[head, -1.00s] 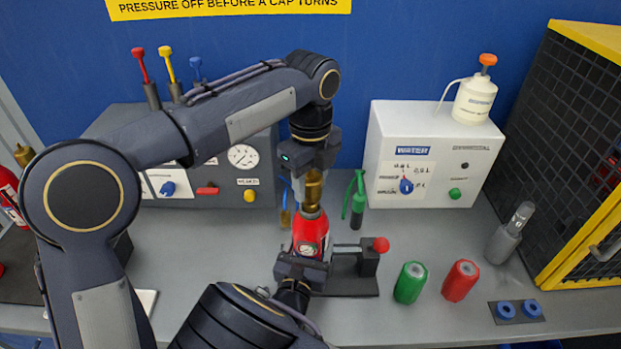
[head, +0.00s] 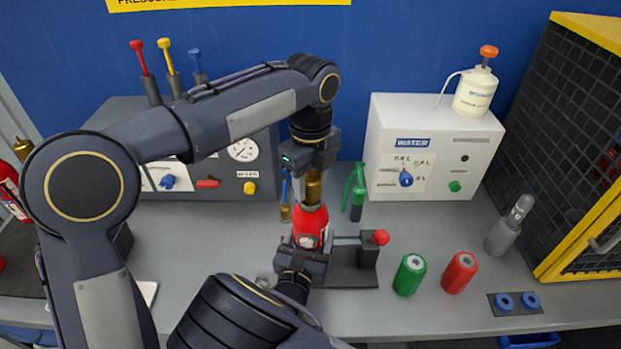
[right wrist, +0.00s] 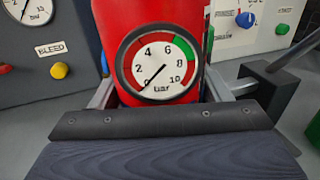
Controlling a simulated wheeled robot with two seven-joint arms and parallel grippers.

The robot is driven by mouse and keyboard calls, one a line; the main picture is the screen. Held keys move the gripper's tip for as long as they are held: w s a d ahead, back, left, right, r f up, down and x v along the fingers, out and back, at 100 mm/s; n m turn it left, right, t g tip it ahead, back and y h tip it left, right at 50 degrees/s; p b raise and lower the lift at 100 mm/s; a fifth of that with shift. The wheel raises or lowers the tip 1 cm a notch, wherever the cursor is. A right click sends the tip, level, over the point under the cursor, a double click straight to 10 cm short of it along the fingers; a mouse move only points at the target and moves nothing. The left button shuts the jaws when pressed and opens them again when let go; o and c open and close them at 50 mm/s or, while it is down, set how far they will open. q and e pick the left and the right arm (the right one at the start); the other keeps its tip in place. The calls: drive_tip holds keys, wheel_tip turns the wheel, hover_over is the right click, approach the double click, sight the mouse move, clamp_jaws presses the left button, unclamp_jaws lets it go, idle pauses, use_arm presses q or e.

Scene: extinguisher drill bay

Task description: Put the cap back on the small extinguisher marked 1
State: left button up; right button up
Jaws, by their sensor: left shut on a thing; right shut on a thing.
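The small red extinguisher (head: 311,226) stands upright at the middle of the bench. Its number is not readable here. Its round gauge (right wrist: 158,65) in the right wrist view has the needle close to 0. My right gripper (head: 302,256) is shut on the extinguisher's body from the front. My left gripper (head: 312,172) points down from above and is shut on the brass cap (head: 313,190). The cap is upright, in line over the extinguisher's neck, and appears to meet it. The neck is hidden, so I cannot tell whether the threads engage.
A dark stand with a red-knobbed lever (head: 380,237) is just right of the extinguisher. A green cylinder (head: 410,275) and a red cylinder (head: 460,272) stand further right. The white WATER box (head: 440,150) and grey gauge panel (head: 225,185) are behind.

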use_arm(q)
drive_tip(key=shift+f, duration=0.55)
use_arm(e)
drive_tip(key=c, duration=0.5)
use_arm(q)
drive_tip(key=m, duration=0.4)
drive_tip(key=shift+m, duration=0.4)
drive_tip(key=m, duration=1)
drive_tip(key=shift+f, duration=0.1)
drive_tip(key=m, duration=0.2)
drive_tip(key=shift+s+d+f+m, duration=0.1)
drive_tip(key=shift+d+f+m, duration=0.05)
drive_tip(key=shift+f+m, duration=0.15)
drive_tip(key=shift+m, duration=0.8)
drive_tip(key=shift+r+m, duration=0.3)
